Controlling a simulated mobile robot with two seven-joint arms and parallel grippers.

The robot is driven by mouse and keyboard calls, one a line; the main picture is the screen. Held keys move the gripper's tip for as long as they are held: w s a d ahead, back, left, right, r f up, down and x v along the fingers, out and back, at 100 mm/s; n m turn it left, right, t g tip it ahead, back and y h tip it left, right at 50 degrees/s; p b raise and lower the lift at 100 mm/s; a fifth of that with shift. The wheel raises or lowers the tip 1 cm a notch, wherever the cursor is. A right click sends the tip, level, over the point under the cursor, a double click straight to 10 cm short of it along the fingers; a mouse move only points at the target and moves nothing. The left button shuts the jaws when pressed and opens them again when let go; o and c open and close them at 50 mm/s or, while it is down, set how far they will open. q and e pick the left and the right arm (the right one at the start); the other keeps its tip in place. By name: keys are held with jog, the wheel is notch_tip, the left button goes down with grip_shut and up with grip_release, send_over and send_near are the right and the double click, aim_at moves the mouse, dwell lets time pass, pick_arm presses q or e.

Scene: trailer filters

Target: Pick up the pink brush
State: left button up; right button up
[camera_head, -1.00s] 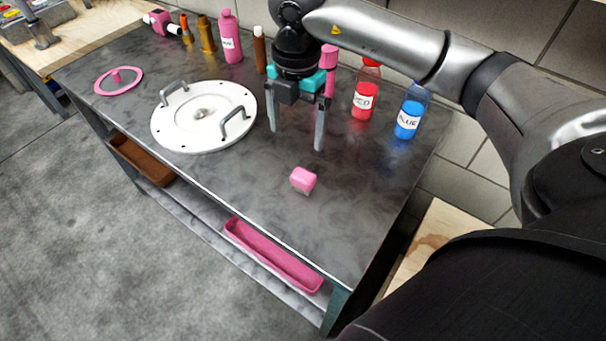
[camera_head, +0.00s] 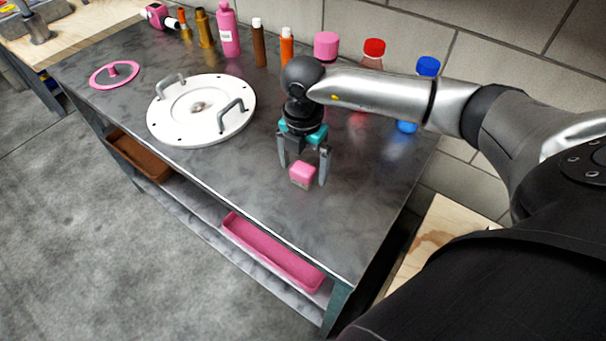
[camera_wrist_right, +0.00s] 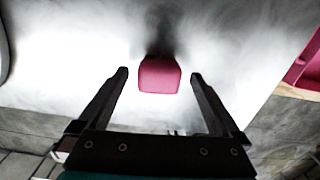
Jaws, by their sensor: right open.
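The pink brush (camera_head: 302,175) is a small pink block with a pale underside, lying on the grey metal table (camera_head: 250,185). My right gripper (camera_head: 301,176) is open, with its fingers pointing down on either side of the brush in the head view. In the right wrist view the brush (camera_wrist_right: 160,75) shows between and slightly beyond the open fingertips (camera_wrist_right: 158,75), with a gap on both sides. I cannot tell whether the fingers touch the table. My left gripper is not in view.
A white round lid with two handles (camera_head: 185,128) lies left of the gripper. Several bottles, including a pink one (camera_head: 228,30) and a blue-capped one (camera_head: 428,67), stand along the back. A pink tray (camera_head: 270,252) sits on the lower shelf. The table's front right is clear.

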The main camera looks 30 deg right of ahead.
aim_at(303, 167)
jog(key=shift+f, duration=0.6)
jog(key=c, duration=1.4)
jog(key=shift+r, duration=0.1)
jog(key=shift+c, duration=0.2)
notch_tip(303, 167, up, 20)
jog(key=p, duration=0.3)
jog(key=shift+p, duration=0.3)
